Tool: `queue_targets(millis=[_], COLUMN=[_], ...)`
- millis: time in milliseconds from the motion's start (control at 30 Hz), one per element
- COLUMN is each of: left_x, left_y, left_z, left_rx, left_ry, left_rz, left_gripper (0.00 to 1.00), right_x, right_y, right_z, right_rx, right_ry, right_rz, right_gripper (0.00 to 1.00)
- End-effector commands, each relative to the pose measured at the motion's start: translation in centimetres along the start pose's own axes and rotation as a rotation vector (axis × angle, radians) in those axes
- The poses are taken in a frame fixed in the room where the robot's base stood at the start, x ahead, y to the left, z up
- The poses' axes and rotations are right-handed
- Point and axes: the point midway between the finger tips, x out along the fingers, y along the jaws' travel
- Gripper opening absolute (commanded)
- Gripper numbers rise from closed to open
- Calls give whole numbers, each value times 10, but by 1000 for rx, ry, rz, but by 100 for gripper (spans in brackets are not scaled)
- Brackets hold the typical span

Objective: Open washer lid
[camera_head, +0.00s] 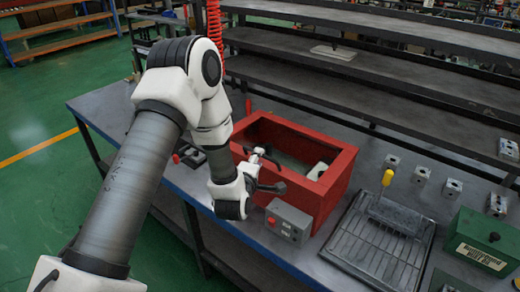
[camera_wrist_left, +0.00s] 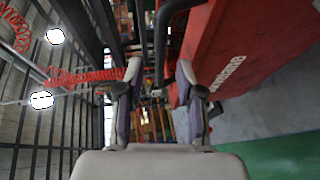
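The red washer box (camera_head: 330,192) stands on the dark workbench. Its red top rim surrounds an opening, and a pale metal part (camera_head: 317,171) shows inside. I cannot tell whether a clear lid covers this opening. My left gripper (camera_head: 268,168) is at the box's left front side, partly hidden by its own wrist. In the left wrist view its two fingers (camera_wrist_left: 157,78) are apart with no object clearly held. A black curved bar (camera_wrist_left: 163,35) lies beyond and near the fingertips. The red box side with white lettering (camera_wrist_left: 222,75) is close on the right. My right gripper is not visible.
A grey control box (camera_head: 288,221) sits at the washer's front. Dark shelves (camera_head: 370,85) rise behind the bench.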

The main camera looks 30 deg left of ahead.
Motion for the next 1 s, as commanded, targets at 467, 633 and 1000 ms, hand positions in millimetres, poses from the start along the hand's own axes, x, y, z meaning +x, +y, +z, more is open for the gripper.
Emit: queue_targets(millis=[467,633,1000], left_x=[37,37,40], left_y=[0,-1,8], left_z=[0,0,2], left_rx=[1,2,9], left_ry=[0,-1,-2], left_rz=[-1,-2,-18], left_gripper=[37,0,0], right_x=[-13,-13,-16], right_y=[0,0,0], right_z=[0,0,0], right_rx=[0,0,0], right_ry=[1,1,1], right_rz=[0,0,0], right_gripper=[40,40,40])
